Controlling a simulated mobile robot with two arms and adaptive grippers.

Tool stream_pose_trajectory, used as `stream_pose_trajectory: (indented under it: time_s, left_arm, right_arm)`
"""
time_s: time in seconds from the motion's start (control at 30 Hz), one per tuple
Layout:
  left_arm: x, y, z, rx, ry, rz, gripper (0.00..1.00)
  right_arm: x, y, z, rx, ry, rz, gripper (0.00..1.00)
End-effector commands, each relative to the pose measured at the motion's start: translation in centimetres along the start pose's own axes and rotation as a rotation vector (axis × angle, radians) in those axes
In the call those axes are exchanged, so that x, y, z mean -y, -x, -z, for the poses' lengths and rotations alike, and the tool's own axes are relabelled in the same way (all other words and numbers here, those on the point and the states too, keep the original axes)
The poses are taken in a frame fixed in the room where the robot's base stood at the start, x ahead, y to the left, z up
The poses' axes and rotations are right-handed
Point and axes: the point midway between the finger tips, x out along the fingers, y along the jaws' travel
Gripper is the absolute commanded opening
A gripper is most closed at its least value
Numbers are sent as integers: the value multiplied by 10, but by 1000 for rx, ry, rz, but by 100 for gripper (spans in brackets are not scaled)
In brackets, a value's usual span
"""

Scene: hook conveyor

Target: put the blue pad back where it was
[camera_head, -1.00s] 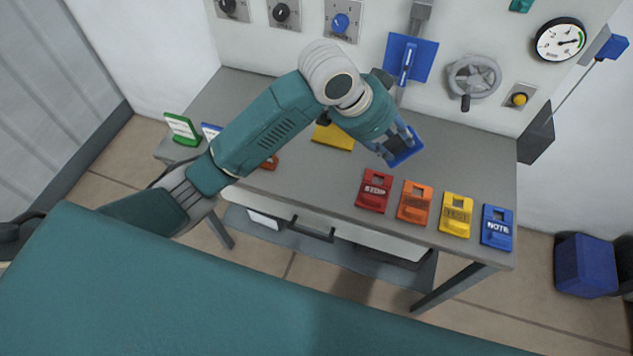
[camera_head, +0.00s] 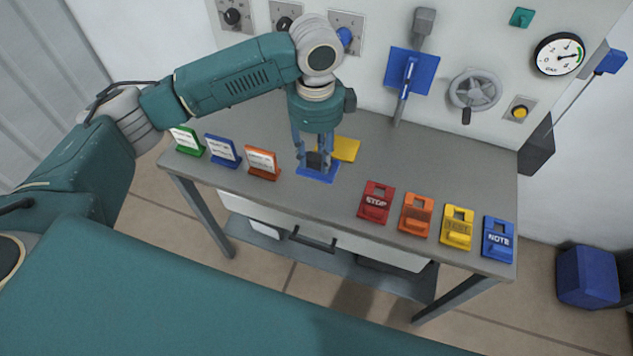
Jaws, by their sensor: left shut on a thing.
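The blue pad (camera_head: 318,175) is a flat blue square at the middle-left of the grey table, at or just above the tabletop. I cannot tell whether it touches the table. My left gripper (camera_head: 316,162) points down over the pad, shut on it, its fingers covering part of it. A yellow pad (camera_head: 346,149) lies just behind and to the right of the blue one. My right gripper is not in view.
Green (camera_head: 187,141), blue (camera_head: 222,151) and orange (camera_head: 262,162) stands line the table's left. Red (camera_head: 376,202), orange (camera_head: 415,214), yellow (camera_head: 457,227) and blue (camera_head: 498,238) tags lie at the front right. The table (camera_head: 430,160) is bare behind them.

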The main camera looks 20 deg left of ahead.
Motion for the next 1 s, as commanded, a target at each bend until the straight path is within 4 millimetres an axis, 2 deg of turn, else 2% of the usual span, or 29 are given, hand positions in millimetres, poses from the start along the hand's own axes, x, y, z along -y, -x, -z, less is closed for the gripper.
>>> stream_pose_trajectory:
  time_s: [0.1, 0.3, 0.47, 0.7, 0.97, 1.0]
  left_arm:
    - [-2, -31, -1, 1, 1, -5, 13]
    - [0, -65, 0, 0, 0, -1, 13]
    - [-1, -78, 0, -1, 0, -1, 13]
    - [-1, -112, 0, 0, 1, -1, 13]
    - [-1, -116, 0, -1, 0, 1, 13]
    - [-1, -117, 0, -1, 0, 0, 42]
  right_arm:
    - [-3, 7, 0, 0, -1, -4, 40]
    - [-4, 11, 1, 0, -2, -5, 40]
    - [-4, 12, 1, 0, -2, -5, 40]
    - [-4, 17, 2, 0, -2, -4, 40]
    - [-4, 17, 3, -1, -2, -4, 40]
    - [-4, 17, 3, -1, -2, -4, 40]
